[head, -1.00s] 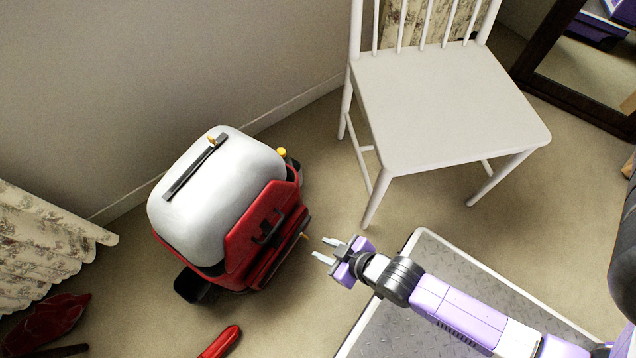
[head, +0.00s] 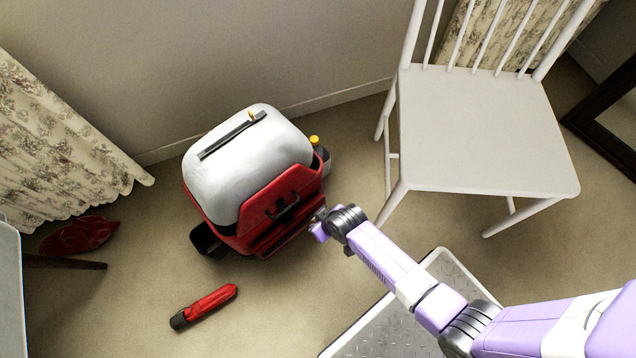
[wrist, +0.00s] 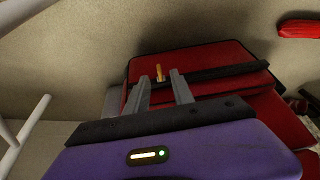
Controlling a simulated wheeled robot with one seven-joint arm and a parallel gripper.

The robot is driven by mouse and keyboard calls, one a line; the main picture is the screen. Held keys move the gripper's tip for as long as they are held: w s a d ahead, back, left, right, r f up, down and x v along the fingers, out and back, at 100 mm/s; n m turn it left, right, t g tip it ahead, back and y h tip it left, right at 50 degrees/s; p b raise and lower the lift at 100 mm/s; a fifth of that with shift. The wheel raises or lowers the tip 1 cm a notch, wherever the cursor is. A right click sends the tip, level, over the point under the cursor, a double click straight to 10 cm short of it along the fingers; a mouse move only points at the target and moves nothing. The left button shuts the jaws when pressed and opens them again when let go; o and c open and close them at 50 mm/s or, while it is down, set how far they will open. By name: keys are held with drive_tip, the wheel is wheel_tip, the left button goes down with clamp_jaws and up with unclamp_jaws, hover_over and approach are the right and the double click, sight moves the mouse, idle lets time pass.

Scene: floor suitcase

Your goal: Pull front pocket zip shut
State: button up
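The suitcase (head: 240,170) stands on the carpet, with a pale upper body and a red lower part. Its red front pocket (head: 275,208) faces my arm; in the wrist view the pocket (wrist: 205,58) has a dark zip track (wrist: 225,72) across it. A small orange zip pull (wrist: 159,72) stands on the track near its left part. My gripper (wrist: 160,82) is open, its two grey fingers apart, with the pull showing between the fingertips. I cannot tell whether they touch it. In the head view my gripper (head: 318,222) is at the pocket's right end, and its fingers are mostly hidden.
A white chair (head: 480,130) stands right of the suitcase. A yellow-capped bottle (head: 318,150) is at the suitcase's far side. A red folded umbrella-like item (head: 205,305) and a red shoe (head: 80,235) lie on the floor.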

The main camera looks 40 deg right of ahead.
drive_tip(key=shift+b+x, duration=0.45)
drive_tip(key=shift+x, duration=0.8)
drive_tip(key=shift+w, duration=0.1)
clamp_jaws()
idle(0.4)
